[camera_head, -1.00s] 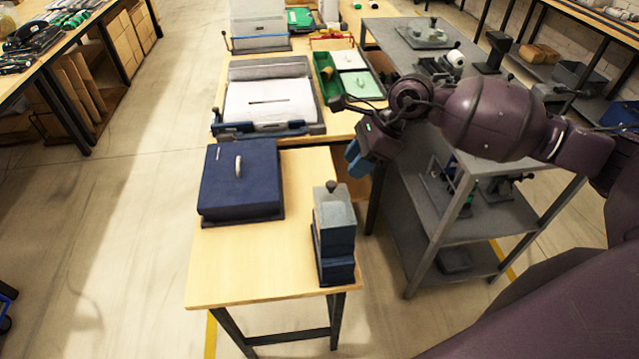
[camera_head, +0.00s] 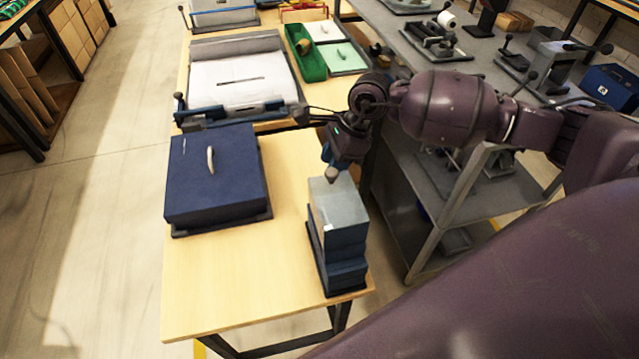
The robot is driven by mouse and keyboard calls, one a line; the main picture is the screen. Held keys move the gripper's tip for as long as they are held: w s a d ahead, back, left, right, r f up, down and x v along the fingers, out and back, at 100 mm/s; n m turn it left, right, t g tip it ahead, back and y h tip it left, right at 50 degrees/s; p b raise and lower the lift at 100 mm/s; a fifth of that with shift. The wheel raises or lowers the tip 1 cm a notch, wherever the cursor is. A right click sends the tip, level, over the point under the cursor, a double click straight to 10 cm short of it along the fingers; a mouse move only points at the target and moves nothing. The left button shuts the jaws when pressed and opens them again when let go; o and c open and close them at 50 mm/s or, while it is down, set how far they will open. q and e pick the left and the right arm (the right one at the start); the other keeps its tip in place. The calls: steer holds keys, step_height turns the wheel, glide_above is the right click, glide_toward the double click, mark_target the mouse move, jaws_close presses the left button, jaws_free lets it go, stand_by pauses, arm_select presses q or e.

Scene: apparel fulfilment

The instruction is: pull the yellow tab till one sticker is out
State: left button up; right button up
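A grey-and-blue block-shaped device (camera_head: 340,232) stands upright near the right edge of the light wooden table. It may be the sticker dispenser, with a small white patch on its front face. I cannot make out a yellow tab or a loose sticker. My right gripper (camera_head: 330,162) points down just behind and above the device's top. Its blue fingers are near the top knob; whether they touch it I cannot tell. The finger gap is too small and hidden to read. My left gripper is not in view.
A dark blue lidded box (camera_head: 215,178) with a pale handle sits left of the device. The table (camera_head: 240,285) is bare in front. Behind are a white sheet in a frame (camera_head: 240,82) and a green tray (camera_head: 306,55). A grey metal shelf (camera_head: 478,205) stands at right.

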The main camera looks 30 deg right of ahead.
steer(key=x, duration=0.7)
steer(key=shift+f, duration=0.2)
jaws_close()
